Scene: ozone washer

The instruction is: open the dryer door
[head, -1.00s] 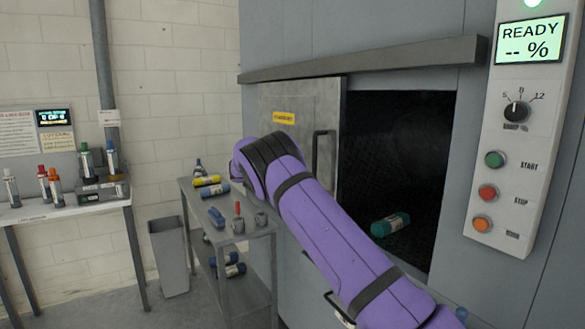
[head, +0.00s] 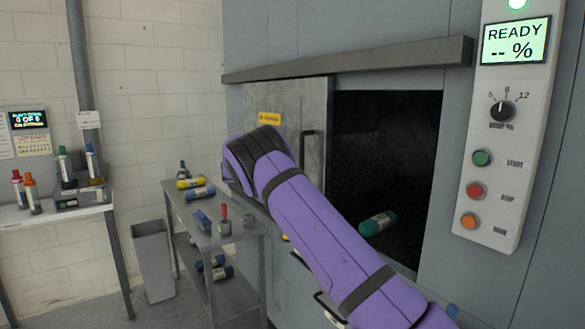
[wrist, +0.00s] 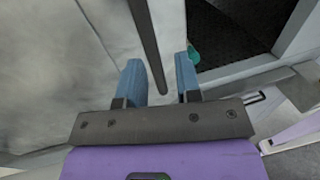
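The dryer door (head: 314,104) is a grey metal panel under an overhead rail, with a yellow label and a dark vertical handle (head: 306,150). It stands at the left of the dark chamber opening (head: 385,160), and much of the opening is uncovered. In the wrist view my gripper (wrist: 158,70) is open, its two blue fingers apart. The dark handle bar (wrist: 147,45) runs down between them in the picture, with gaps on both sides. I cannot tell whether the fingertips reach around it in depth. In the head view my purple arm hides the gripper.
A green bottle (head: 378,223) lies inside the chamber. A control panel (head: 500,130) reading READY is right of the opening. A metal cart (head: 247,233) with bottles and tools stands left of the dryer, beside a grey bin (head: 153,260). A table (head: 60,216) is farther left.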

